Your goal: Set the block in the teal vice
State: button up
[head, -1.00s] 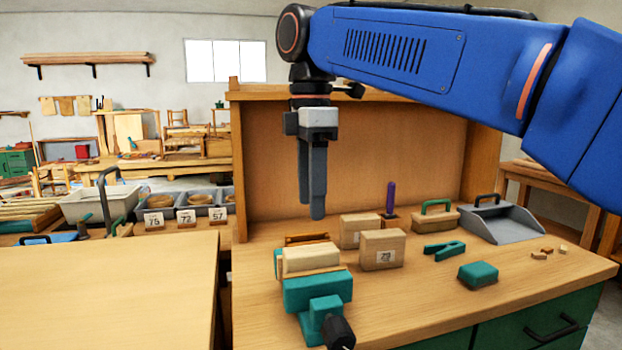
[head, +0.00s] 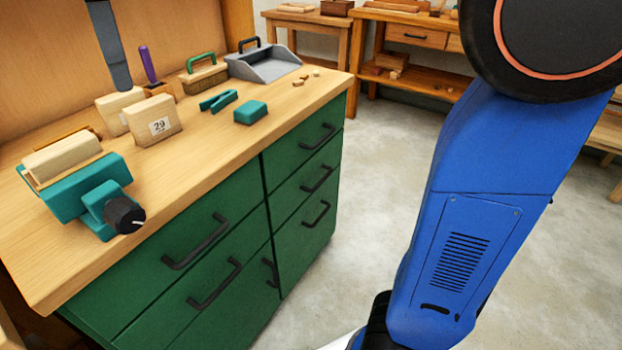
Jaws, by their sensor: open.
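The teal vice (head: 75,190) with a black knob sits at the left front of the bench. A pale wooden piece lies along its top; I cannot tell if it is a jaw lining or a separate piece. A wooden block labelled 29 (head: 158,128) stands upright behind and right of the vice. A second pale block (head: 118,101) stands behind it, partly hidden.
A teal clip (head: 218,101), a teal block-like item (head: 251,112), a green-handled brush (head: 204,73), a purple-handled tool (head: 148,65) and a grey dustpan (head: 264,63) stand further right. Small wood scraps lie near the right edge. Green drawers face open floor.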

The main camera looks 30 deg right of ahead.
jog(key=d+f+m+t, duration=0.1)
jog(key=d+f+m, duration=0.4)
jog(key=d, duration=0.6)
jog(key=s+d+f+m+t, duration=0.1)
jog(key=s+d+f+m, duration=0.6)
jog(key=d+f, duration=0.4)
jog(key=s+d+f+m+t, duration=0.2)
jog(key=s+d+f+m, duration=0.5)
jog(key=d+f, duration=0.4)
notch_tip(320, 180, down, 4)
jog(key=shift+s+f+h, duration=0.2)
jog(key=shift+s+h, duration=0.1)
jog(key=shift+s, duration=0.5)
